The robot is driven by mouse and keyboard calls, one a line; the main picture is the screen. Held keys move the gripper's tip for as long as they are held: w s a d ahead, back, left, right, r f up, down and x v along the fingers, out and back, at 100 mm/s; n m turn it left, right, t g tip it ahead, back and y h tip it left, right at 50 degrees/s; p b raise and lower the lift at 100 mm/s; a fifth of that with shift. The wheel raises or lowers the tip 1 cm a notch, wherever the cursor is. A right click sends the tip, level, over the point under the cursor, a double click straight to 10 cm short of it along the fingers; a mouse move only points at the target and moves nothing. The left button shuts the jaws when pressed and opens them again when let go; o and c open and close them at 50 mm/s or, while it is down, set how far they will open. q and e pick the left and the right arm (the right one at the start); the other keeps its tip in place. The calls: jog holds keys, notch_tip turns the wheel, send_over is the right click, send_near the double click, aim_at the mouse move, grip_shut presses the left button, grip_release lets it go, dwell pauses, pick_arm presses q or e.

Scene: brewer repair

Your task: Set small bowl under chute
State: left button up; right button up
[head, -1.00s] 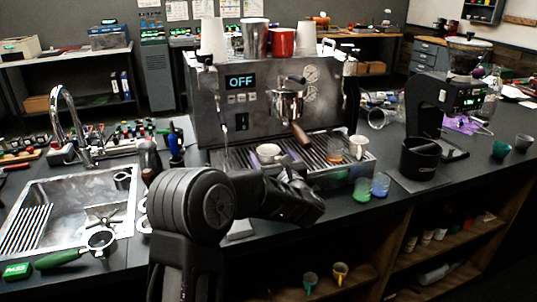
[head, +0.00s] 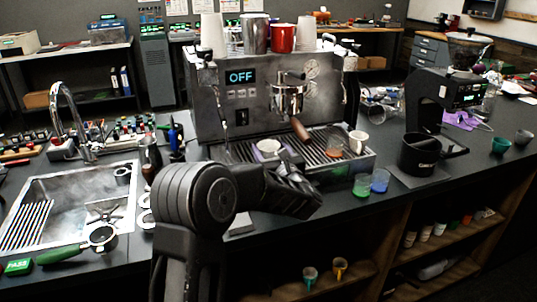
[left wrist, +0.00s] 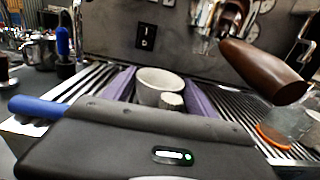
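A small pale bowl (head: 267,147) sits on the drip tray of the espresso machine, left of centre. In the left wrist view the bowl (left wrist: 160,87) stands upright between two purple fingers, with a small grey round piece in front of it. My left gripper (head: 284,160) reaches in low over the tray's front edge. It is open, with one finger on each side of the bowl; I cannot tell whether they touch it. The coffee grinder (head: 430,103) stands to the right, with a black container (head: 418,155) in front of it. My right gripper is not in view.
The espresso machine (head: 222,115) stands behind the bowl, its brown portafilter handle (head: 299,129) jutting forward. A white cup (head: 358,143) is at the tray's right. A sink (head: 75,205) is at left.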

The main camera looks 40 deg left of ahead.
pick_arm(q)
jog(key=c, duration=1.1)
jog(key=shift+r, duration=0.2)
notch_tip(320, 180, up, 28)
jog(key=shift+f+b, duration=0.15)
jog(key=shift+b, duration=0.2)
